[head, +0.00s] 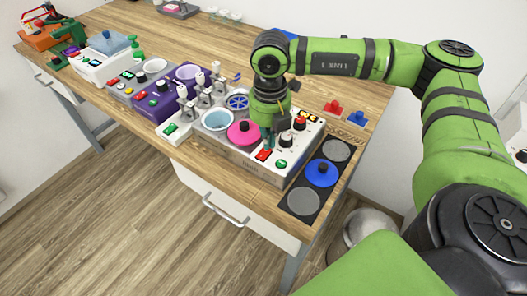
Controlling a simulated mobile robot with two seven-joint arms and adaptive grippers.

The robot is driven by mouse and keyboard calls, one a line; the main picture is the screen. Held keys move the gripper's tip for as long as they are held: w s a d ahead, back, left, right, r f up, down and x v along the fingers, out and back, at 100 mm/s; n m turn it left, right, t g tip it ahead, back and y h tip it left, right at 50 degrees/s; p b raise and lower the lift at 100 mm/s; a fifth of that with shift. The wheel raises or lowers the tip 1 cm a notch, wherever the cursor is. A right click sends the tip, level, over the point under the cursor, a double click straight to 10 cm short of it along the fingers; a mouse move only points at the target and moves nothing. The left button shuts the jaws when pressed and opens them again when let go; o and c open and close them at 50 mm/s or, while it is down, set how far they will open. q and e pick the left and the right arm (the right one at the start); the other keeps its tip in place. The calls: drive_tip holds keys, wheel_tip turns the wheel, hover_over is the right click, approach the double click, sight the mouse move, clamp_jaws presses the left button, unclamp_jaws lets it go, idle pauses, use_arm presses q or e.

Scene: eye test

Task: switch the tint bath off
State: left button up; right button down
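A white control unit (290,150) stands at the right end of the row on the bench. It has a red rocker switch (263,155), a green button (282,164) and black knobs. No readable label tells me which unit is the tint bath. My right gripper (269,138) points down over the white unit, its tips close above and behind the red switch. I cannot tell whether they touch it or are open. My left gripper is not in view.
A purple unit (157,107), a grey unit (128,88) and another white unit (95,66) stand further left. White-topped valves (199,82) rise beside the bowl. A dark mat (300,202) with a blue lid (321,173) lies right. Red (333,107) and blue (358,119) pieces lie behind.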

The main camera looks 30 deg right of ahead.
drive_tip(key=shift+f, duration=0.15)
wheel_tip(320, 180, up, 7)
drive_tip(key=p, duration=0.3)
drive_tip(key=shift+p, duration=0.35)
idle(0.7)
